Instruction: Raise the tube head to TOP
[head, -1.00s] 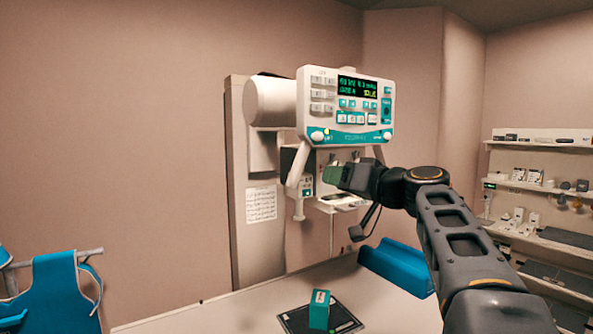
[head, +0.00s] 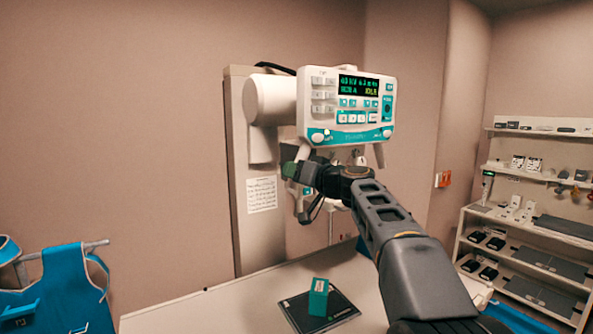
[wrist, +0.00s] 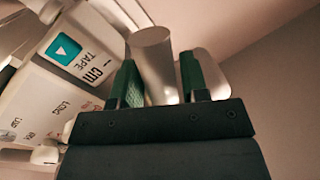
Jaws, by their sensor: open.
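The tube head (head: 345,133) is a white unit with a teal-trimmed control panel and a lit green display, high on a tall wall column (head: 238,185). Two pale handles slant down from its underside, the left handle (head: 302,153) and the right handle (head: 379,155). My gripper (head: 289,171) is at the left handle, below the panel. In the wrist view my gripper (wrist: 158,82) has its green fingers apart, with a pale round bar (wrist: 152,55) between them. Gaps show beside the bar. A white housing with a "TAPE cm" label (wrist: 75,55) fills the left.
A table (head: 235,305) below carries a dark plate (head: 342,307) with a teal box (head: 318,297) on it. A blue apron (head: 65,285) hangs on a rail at left. Shelves (head: 530,205) with several devices stand at right. The wall left of the column is clear.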

